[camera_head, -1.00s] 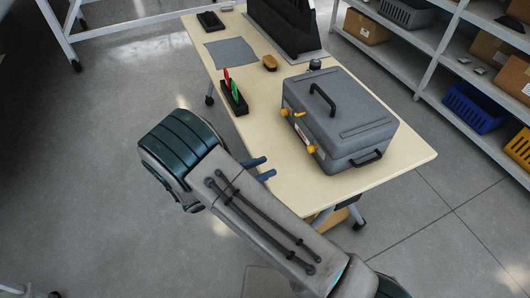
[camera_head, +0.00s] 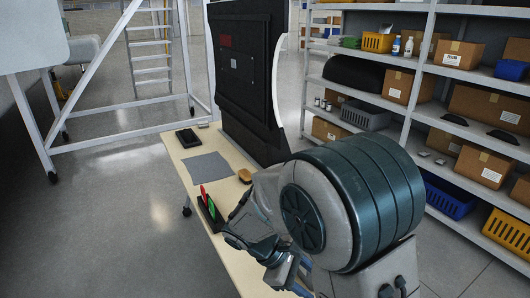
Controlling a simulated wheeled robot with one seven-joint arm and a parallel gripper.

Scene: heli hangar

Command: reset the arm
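My arm is folded up in front of the camera, its large round joint filling the middle right of the view. The wrist end, with my gripper (camera_head: 236,241), is partly hidden behind the arm's own links, close to the table (camera_head: 180,154). I cannot make out the fingers clearly or tell whether they are open or shut. The black holder (camera_head: 207,214) with a red and a green item stands just left of the wrist. I cannot tell whether they touch. The grey case is not visible.
A tall black panel (camera_head: 240,75) stands on the table. A grey mat (camera_head: 206,167), a black tray (camera_head: 187,138) and a brown brush (camera_head: 245,175) lie near it. Shelves with boxes (camera_head: 459,54) and a blue crate (camera_head: 447,196) line the right.

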